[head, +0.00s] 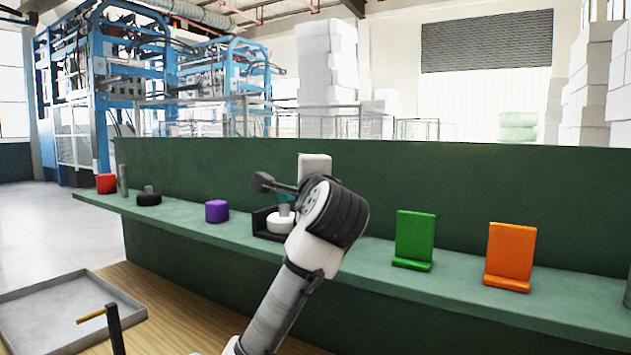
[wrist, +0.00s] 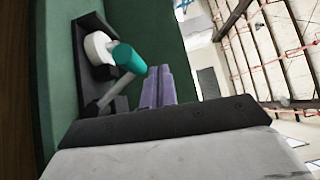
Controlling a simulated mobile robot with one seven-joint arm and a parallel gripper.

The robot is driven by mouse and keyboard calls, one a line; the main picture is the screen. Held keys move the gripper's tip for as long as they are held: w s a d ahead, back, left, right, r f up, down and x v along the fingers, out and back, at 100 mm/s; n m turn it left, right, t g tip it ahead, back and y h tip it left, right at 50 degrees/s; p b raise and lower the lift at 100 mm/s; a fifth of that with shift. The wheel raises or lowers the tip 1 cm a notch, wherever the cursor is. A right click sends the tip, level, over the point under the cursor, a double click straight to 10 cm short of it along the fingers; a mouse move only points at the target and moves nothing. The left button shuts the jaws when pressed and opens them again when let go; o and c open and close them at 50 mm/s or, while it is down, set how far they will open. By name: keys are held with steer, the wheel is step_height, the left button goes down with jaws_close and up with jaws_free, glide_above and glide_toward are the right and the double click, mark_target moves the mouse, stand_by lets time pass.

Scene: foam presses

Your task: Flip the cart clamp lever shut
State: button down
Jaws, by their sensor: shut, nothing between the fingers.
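The post stands at the near right side of a grey flat tray-like cart (head: 30,305).
A black bracket (head: 262,221) with a white round part (head: 280,223) and a teal-tipped piece (wrist: 130,59) sits beside my gripper. The green shelf (head: 385,278) also bears a purple block (head: 216,211), a green stand (head: 414,238) and an orange stand (head: 509,255).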

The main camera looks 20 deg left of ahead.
steer(key=shift+w+a+f, duration=0.15)
steer(key=shift+w+a, duration=0.05)
steer(key=shift+a, duration=0.7)
